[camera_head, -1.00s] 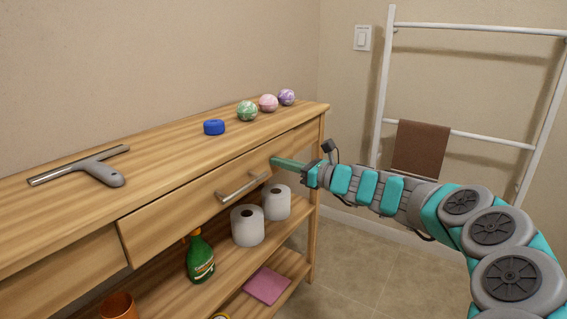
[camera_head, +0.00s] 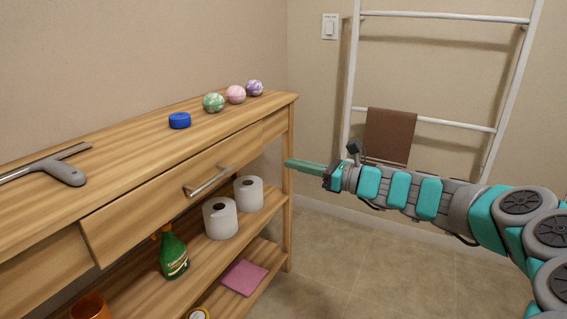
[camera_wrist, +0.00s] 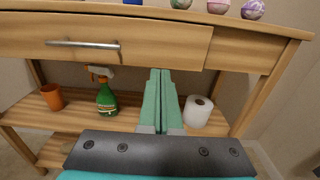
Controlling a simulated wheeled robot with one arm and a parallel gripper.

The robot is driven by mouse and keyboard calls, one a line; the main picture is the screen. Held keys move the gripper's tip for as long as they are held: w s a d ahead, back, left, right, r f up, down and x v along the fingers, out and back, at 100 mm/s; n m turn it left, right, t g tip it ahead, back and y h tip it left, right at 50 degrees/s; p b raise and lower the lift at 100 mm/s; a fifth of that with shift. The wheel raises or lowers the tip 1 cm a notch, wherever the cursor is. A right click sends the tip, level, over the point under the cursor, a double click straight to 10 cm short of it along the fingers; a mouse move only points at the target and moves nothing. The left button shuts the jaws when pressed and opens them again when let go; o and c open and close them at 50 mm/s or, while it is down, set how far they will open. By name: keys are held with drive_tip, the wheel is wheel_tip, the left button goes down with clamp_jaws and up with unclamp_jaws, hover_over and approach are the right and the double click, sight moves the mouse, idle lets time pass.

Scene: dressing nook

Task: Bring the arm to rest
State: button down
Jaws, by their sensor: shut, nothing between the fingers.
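My gripper (camera_head: 305,165) is shut and empty, with its green fingers pressed together. In the head view it is held out level in the air at the right end of the wooden console (camera_head: 150,128), pointing left. In the wrist view the shut fingers (camera_wrist: 159,97) point toward the console front, below the drawer with the metal handle (camera_wrist: 83,45). A toilet roll (camera_wrist: 198,111) shows just right of the fingers. I cannot tell whether the fingertips touch anything there.
On the console top are a squeegee (camera_head: 62,170), a blue round item (camera_head: 179,120) and bath bombs (camera_head: 213,103). The shelf holds a green spray bottle (camera_head: 173,254) and toilet rolls (camera_head: 220,218). A white ladder rack (camera_head: 440,121) with a brown towel (camera_head: 389,137) stands behind my arm. Floor (camera_head: 345,265) is clear.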

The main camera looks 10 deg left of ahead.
drive_tip(key=s+a+f+n+g+h, duration=0.1)
drive_tip(key=s+f+n+g+h, duration=0.15)
drive_tip(key=s+n, duration=0.7)
drive_tip(key=s+a+f+n+g+h, duration=0.25)
drive_tip(key=s+n+g, duration=0.2)
drive_tip(key=s, duration=0.95)
drive_tip(key=s+d+f+n+h, duration=0.4)
drive_tip(key=s+d+f+h, duration=0.2)
drive_tip(key=s+d, duration=0.4)
drive_tip(key=s+d+f+n+g+h, duration=0.1)
drive_tip(key=s+d+f+n+h, duration=0.3)
drive_tip(key=s+d, duration=0.6)
drive_tip(key=d+f+h, duration=0.2)
drive_tip(key=d, duration=0.3)
drive_tip(key=shift+s, duration=0.3)
drive_tip(key=shift+d, duration=0.1)
